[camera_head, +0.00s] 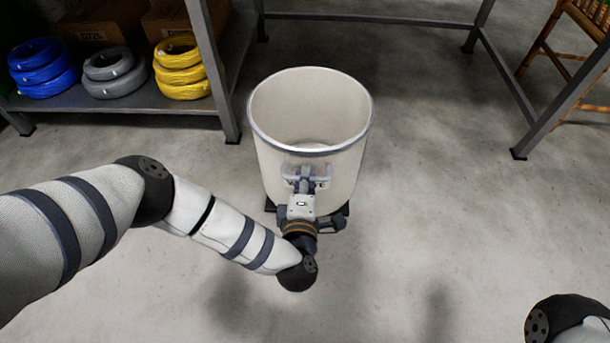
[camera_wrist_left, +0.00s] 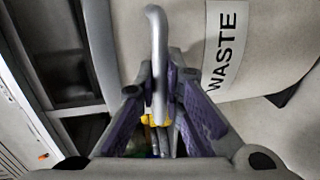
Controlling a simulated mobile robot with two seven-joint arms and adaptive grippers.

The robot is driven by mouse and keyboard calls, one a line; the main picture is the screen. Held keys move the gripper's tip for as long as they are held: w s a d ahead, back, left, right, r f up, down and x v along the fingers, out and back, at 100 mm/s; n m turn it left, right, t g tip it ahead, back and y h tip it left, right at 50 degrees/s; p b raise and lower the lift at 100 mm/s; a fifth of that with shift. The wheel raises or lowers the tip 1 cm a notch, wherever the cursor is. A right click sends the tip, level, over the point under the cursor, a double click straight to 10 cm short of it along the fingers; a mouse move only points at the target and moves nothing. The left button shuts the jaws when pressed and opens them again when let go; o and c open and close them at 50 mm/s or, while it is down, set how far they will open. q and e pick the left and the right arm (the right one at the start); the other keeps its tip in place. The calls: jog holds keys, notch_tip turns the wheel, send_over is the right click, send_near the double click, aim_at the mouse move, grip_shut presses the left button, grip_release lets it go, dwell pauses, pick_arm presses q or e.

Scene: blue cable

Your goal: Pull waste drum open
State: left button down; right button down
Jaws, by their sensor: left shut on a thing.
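The waste drum (camera_head: 268,165) is a cream, open-topped cylinder with a metal rim. It stands on the concrete floor at the middle of the head view, and its inside looks empty. In the left wrist view the drum (camera_wrist_left: 290,35) carries a "WASTE" label and a grey bar handle (camera_wrist_left: 158,55). My left gripper (camera_head: 306,178) is at the drum's near side, at the handle. In the left wrist view its purple-padded fingers (camera_wrist_left: 162,105) are on both sides of the handle bar, shut on it. Only part of my right arm shows at the lower right; its gripper is out of view.
A metal shelf (camera_head: 120,99) at the left holds blue, grey and yellow cable coils (camera_head: 181,66) and cardboard boxes (camera_head: 103,22). A metal table frame (camera_head: 372,19) stands behind the drum. A wooden chair (camera_head: 565,45) is at the upper right. The floor to the right is clear.

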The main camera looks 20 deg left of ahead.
pick_arm(q)
jog(key=c, duration=2)
grip_release()
jog(key=shift+o, duration=0.2)
jog(key=v, duration=1.2)
jog(key=shift+d, duration=0.1)
